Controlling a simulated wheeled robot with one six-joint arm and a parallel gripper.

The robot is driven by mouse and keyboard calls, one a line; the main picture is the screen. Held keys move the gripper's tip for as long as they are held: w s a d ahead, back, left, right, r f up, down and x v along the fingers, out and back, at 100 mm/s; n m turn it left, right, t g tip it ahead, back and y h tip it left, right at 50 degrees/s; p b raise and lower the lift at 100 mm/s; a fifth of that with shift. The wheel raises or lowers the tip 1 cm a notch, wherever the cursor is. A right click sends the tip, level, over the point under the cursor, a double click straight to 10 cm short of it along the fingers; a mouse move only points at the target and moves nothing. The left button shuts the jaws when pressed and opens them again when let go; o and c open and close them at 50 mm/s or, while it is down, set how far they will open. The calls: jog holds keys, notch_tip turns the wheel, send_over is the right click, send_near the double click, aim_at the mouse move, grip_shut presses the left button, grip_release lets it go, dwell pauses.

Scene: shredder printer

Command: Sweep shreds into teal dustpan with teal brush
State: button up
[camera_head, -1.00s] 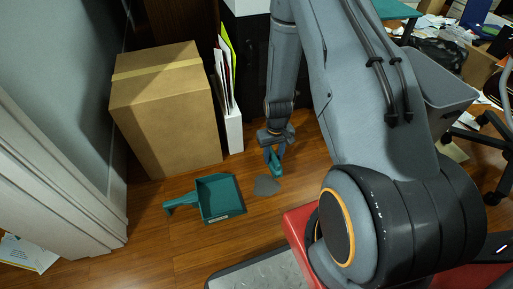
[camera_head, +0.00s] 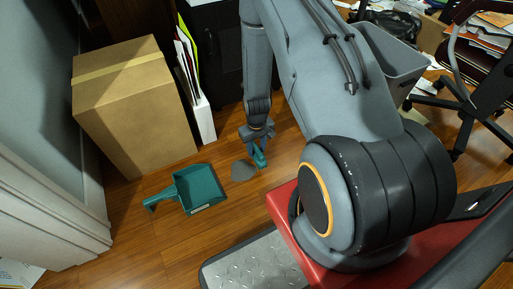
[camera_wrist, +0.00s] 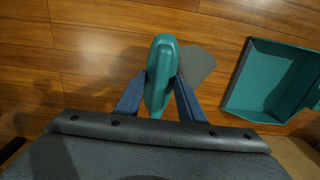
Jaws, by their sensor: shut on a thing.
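The teal dustpan (camera_head: 199,187) lies on the wood floor, its handle to the left and its open side toward a grey patch of shreds (camera_head: 243,171). In the wrist view the dustpan (camera_wrist: 268,82) is at the right and the grey patch (camera_wrist: 197,65) lies between it and the brush. My gripper (camera_head: 259,151) is shut on the teal brush (camera_head: 261,160), just right of the patch. In the wrist view the brush (camera_wrist: 160,70) stands between my fingers, its top toward the camera. Its bristles are hidden.
A cardboard box (camera_head: 135,108) and a white file holder (camera_head: 203,120) with papers stand behind the dustpan. A black cabinet is behind my arm. An office chair (camera_head: 455,110) is at the right. The floor around the dustpan is clear.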

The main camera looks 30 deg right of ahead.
aim_at(256, 156)
jog(key=shift+f+b, duration=1.2)
jog(key=shift+f, duration=1.35)
jog(key=shift+a, duration=0.15)
jog(key=shift+a+p, duration=1.7)
jog(key=shift+a, duration=5.65)
jog(key=shift+r+p, duration=0.95)
jog(key=shift+r, duration=1.3)
jog(key=shift+r, duration=0.15)
